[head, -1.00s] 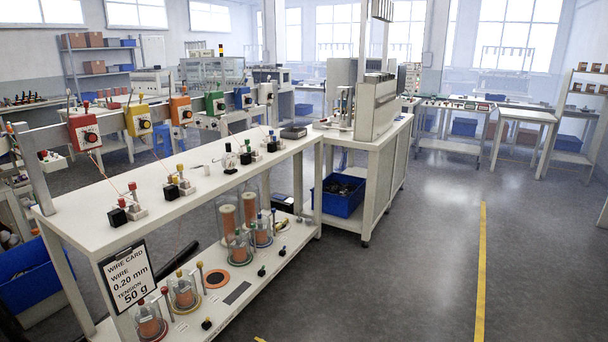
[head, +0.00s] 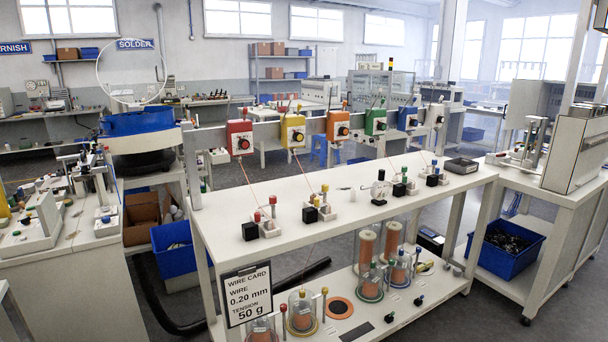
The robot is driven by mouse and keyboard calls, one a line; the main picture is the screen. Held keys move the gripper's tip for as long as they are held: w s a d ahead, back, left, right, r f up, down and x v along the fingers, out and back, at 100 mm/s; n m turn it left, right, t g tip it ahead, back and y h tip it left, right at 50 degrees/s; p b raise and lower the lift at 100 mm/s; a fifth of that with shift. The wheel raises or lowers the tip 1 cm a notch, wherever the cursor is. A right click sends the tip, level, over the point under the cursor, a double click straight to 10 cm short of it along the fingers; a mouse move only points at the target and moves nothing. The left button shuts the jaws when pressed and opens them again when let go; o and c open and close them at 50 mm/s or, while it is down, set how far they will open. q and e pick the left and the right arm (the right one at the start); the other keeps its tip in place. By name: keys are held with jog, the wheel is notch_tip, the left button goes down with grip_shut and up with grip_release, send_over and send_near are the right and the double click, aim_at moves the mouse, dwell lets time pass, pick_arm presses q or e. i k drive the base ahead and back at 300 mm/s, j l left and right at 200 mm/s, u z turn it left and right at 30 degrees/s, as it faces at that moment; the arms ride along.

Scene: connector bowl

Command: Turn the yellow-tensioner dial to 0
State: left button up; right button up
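The yellow tensioner (head: 293,131) is a yellow box with a round dark dial (head: 298,137) on its front. It hangs on the grey rail above the white bench, between the red tensioner (head: 240,137) and the orange tensioner (head: 338,126). The dial's setting is too small to read. A thin wire runs down from the yellow tensioner toward the bench top. Neither of my grippers is in view.
The white bench (head: 330,190) carries small posts, black blocks and a gauge (head: 379,188). A wire card (head: 247,294) hangs at its front left. A blue bin (head: 172,254) and a dark hose lie left of it. Floor shows at the lower right.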

aim_at(298, 137)
jog(key=l, duration=0.3)
jog(key=i+l, duration=0.15)
jog(key=l, duration=0.15)
jog(key=i+l+u, duration=0.15)
jog(key=i+l, duration=0.25)
jog(key=i+l+u, duration=0.1)
jog(key=i+l, duration=0.3)
jog(key=l, duration=0.2)
